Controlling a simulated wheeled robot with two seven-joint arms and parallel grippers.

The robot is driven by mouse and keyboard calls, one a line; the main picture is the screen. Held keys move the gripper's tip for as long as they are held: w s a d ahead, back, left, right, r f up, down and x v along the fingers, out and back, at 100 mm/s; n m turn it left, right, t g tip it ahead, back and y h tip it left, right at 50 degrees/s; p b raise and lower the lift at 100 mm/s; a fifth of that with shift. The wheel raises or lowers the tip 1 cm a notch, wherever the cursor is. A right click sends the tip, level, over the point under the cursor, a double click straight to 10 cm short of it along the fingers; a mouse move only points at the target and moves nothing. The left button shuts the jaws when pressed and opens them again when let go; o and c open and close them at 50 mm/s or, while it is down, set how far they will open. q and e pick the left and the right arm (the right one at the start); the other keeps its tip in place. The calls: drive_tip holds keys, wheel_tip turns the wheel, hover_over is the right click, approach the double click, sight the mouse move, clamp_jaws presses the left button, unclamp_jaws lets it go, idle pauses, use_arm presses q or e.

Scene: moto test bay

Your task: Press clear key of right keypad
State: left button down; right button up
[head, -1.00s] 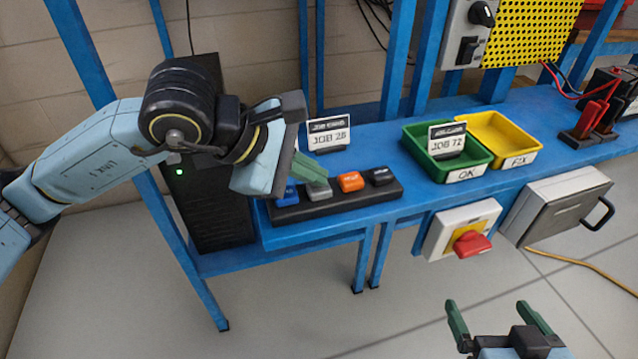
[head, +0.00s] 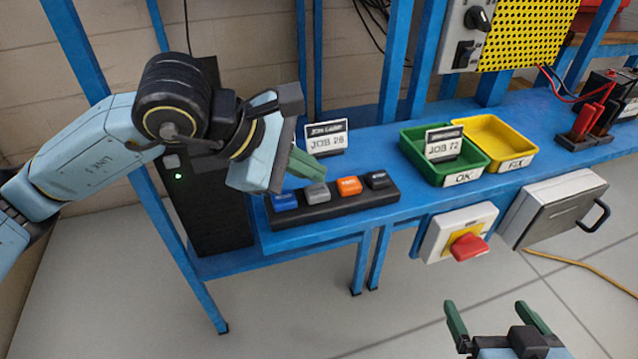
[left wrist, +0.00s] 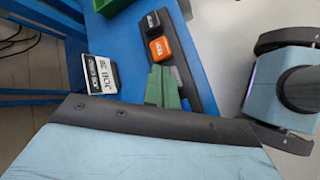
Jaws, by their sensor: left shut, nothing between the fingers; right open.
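One black keypad (head: 334,207) lies on the blue bench with a blue key (head: 284,201), a grey key (head: 316,193), an orange key (head: 349,186) and a black key (head: 377,180) in a row. Their lettering is too small to read. My left gripper (head: 308,165) is shut and empty, its green fingertips above and behind the grey key, apparently clear of it. In the left wrist view the fingers (left wrist: 163,88) cover that end of the keypad; the orange key (left wrist: 160,48) and black key (left wrist: 152,20) show beyond. My right gripper (head: 495,322) is open and empty at the lower right.
A JOB 28 card (head: 326,139) stands behind the keypad. A green OK tray (head: 418,156) with a JOB 72 card (head: 443,145) and a yellow FIX tray (head: 519,160) stand to the right. A red switch (head: 468,247) sits on the bench front.

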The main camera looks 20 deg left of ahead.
sight(309, 191)
use_arm(q)
drive_tip(key=shift+r+p, duration=1.55)
drive_tip(key=shift+r, duration=1)
